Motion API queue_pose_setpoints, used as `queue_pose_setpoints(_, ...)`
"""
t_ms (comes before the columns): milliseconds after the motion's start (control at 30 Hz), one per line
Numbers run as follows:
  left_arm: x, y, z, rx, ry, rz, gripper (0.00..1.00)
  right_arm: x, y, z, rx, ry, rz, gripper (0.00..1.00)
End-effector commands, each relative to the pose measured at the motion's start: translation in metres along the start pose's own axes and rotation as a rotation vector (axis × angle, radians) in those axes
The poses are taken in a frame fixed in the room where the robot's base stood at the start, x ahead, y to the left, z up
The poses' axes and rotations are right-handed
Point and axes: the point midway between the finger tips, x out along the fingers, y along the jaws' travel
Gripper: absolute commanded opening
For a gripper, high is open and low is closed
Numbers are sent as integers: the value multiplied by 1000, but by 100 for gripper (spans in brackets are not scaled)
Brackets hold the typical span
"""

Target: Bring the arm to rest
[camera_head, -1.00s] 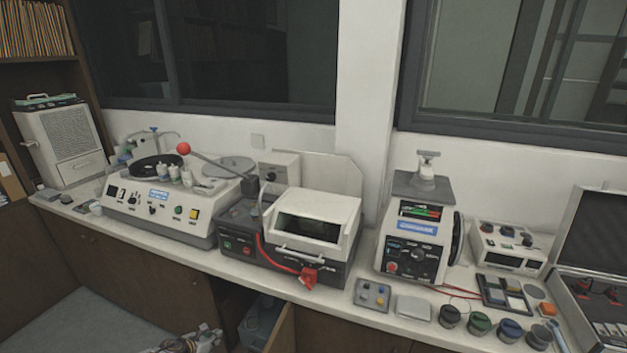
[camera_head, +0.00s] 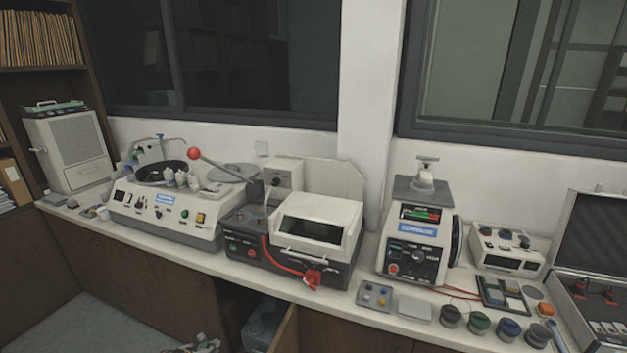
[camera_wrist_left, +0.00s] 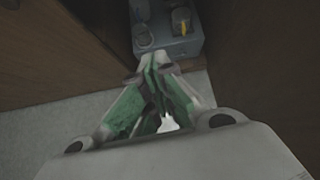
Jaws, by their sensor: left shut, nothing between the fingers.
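My left gripper (camera_wrist_left: 155,68) shows in the left wrist view with its green-lined fingers together and nothing between them. It points down past the brown cabinet fronts, over the grey floor (camera_wrist_left: 60,120). In the head view only a small part of my left arm or gripper shows at the bottom edge, below the bench front. My right gripper is in neither current view.
The bench (camera_head: 235,262) carries a machine with a red-ball lever (camera_head: 194,154) and a white machine with a display (camera_head: 415,245). An open cupboard holds a grey-blue container (camera_head: 262,322), also in the wrist view (camera_wrist_left: 170,32). The left floor is clear.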

Motion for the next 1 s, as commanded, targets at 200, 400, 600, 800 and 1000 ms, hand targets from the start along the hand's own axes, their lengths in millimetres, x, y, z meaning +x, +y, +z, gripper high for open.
queue_pose_setpoints(200,0,1,0,-77,-1,4,0,0,0,0,0,0,0,40)
queue_pose_setpoints(400,0,4,1,-188,-5,16,0,0,0,0,0,1,0,40)
queue_pose_setpoints(600,0,9,2,-396,-15,37,0,0,0,0,0,1,0,40)
queue_pose_setpoints(800,-1,23,0,-647,-34,78,0,0,0,0,0,2,0,40)
queue_pose_setpoints(1000,-5,51,7,-929,-87,131,0,0,0,-1,0,3,0,40)
